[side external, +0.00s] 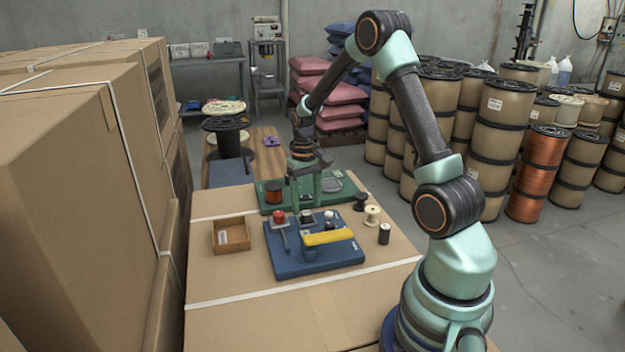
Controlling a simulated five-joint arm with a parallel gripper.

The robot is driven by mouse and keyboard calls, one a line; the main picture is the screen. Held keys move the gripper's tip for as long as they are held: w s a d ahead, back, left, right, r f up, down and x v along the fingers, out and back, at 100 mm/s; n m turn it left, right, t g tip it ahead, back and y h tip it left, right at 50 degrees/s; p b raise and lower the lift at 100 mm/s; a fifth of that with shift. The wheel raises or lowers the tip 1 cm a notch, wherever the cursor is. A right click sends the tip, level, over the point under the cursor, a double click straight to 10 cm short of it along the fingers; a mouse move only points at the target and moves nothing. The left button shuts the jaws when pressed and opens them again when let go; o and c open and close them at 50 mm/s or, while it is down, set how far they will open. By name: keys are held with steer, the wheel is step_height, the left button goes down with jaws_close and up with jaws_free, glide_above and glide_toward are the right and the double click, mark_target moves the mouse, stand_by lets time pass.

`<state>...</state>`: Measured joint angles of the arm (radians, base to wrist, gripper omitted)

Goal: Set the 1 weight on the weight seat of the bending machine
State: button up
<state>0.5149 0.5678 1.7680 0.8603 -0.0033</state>
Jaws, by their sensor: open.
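The bending machine (292,266) is a blue base with a yellow bar (328,237) across its right part and a grey T-shaped piece at its left. A red-topped piece (281,217) stands on its left side. Small dark cylinders with pale tops stand at its back, one in the middle (306,217) and one further right (329,215). Another dark cylinder (384,234) stands upright on the cardboard right of the machine. I cannot tell which is the 1 weight, and the weight seat is not clearly distinguishable. My gripper (306,199) is open, pointing down behind the machine, with nothing visible between its fingers.
A green board (348,197) behind the machine carries a copper spool (274,191) and a grey disc (331,185). A black spool (360,201) and a cream spool (372,215) stand to the right. An open wooden box (231,235) lies left. The front cardboard is clear.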

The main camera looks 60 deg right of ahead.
mark_target(305, 212)
step_height(305, 212, up, 10)
steer(key=s+a+r+n+t, duration=0.2)
steer(key=a+r, duration=0.1)
steer(key=a, duration=0.4)
steer(key=s+a+r+n+t, duration=0.2)
steer(key=s+a, duration=0.1)
steer(key=a, duration=0.4)
steer(key=s+a+r+n+t, duration=0.1)
steer(key=s+a+r+t, duration=0.1)
steer(key=a, duration=0.4)
steer(key=shift+s+a+r+n, duration=0.4)
steer(key=shift+s+r, duration=0.2)
steer(key=shift+r, duration=0.25)
